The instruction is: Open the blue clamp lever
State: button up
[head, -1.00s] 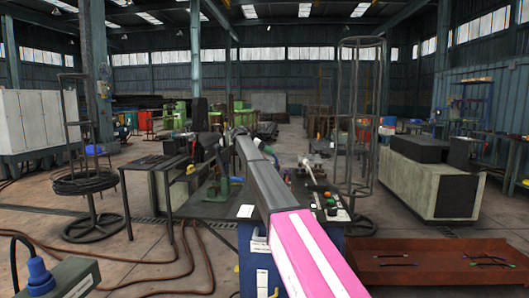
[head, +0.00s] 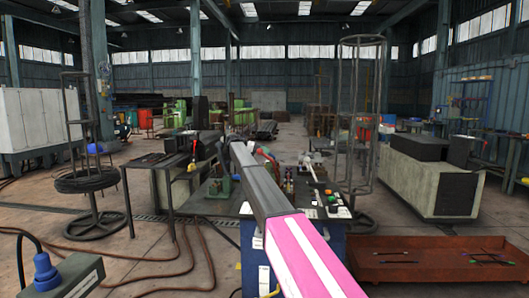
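The blue clamp lever cannot be made out for sure; my arm crosses the middle of the workbench and covers part of what stands there. The workbench (head: 337,258) has a blue body and a dark top. A green machine part (head: 221,188) stands at its left, and a small red part (head: 266,154) shows just right of my arm. My gripper is hidden behind my own arm, so its fingers and their distance from the lever do not show.
A rust-red tray (head: 440,264) lies right of the bench. A dark side table (head: 160,160) stands left, with hoses (head: 195,262) on the floor. A wire cage stand (head: 362,110) rises behind right.

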jog(key=shift+o, duration=1.1)
notch_tip(320, 180, up, 4)
jog(key=shift+r, duration=0.2)
jog(key=s+a+r, duration=0.6)
jog(key=a, duration=0.3)
jog(key=shift+s+a+r, duration=0.25)
jog(key=shift+s, duration=0.05)
